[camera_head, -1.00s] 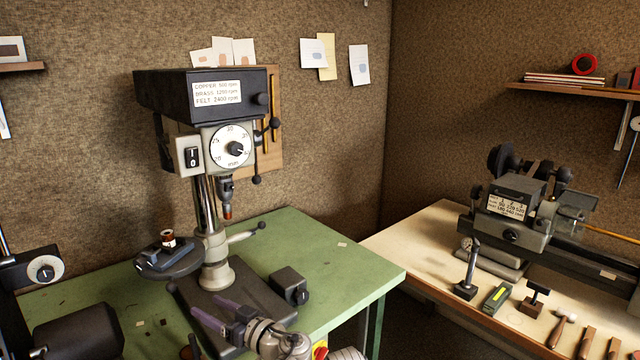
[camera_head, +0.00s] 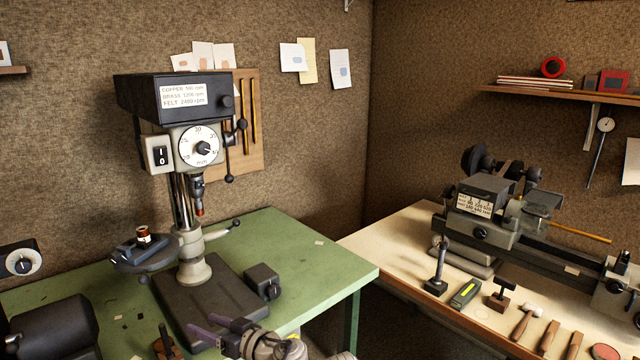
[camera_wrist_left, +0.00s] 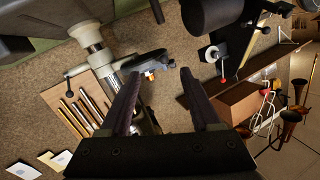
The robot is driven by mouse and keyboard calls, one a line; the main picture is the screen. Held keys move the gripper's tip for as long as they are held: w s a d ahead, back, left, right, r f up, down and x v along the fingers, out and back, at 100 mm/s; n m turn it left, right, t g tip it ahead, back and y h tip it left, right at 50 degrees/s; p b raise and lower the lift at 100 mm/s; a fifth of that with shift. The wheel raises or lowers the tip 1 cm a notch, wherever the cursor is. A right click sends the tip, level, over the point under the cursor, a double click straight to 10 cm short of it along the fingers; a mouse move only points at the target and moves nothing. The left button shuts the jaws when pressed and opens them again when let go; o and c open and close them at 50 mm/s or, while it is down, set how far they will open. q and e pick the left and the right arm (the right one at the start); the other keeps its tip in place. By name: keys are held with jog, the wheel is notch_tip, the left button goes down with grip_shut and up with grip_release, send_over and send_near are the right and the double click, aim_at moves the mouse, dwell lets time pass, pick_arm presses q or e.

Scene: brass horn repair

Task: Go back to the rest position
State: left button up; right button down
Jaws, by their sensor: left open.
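My left gripper (camera_head: 200,325) is at the bottom of the head view, in front of the green bench with the drill press. Its two dark purple fingers are apart with nothing between them. In the left wrist view the open fingers (camera_wrist_left: 160,74) stand apart, and the drill press and the wall show sideways beyond them. My right gripper is not in view.
The drill press (camera_head: 178,95) stands on the green bench (camera_head: 325,262), with a small copper-coloured part (camera_head: 143,234) on its side table. A lathe (camera_head: 490,210) and hand tools occupy the pale bench (camera_head: 390,243) at right.

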pick_arm(q)
jog(key=s+d+f+m+g+h, duration=0.4)
jog(key=s+d+f+m+h, duration=0.2)
jog(key=d+f, duration=0.3)
jog(key=s+d+f+m+g+h, duration=0.4)
jog(key=s+d+f+m+h, duration=0.3)
jog(key=s+d+f, duration=0.1)
notch_tip(320, 180, down, 2)
jog(key=shift+d+f, duration=0.1)
jog(key=shift+d, duration=0.8)
dwell(0.4)
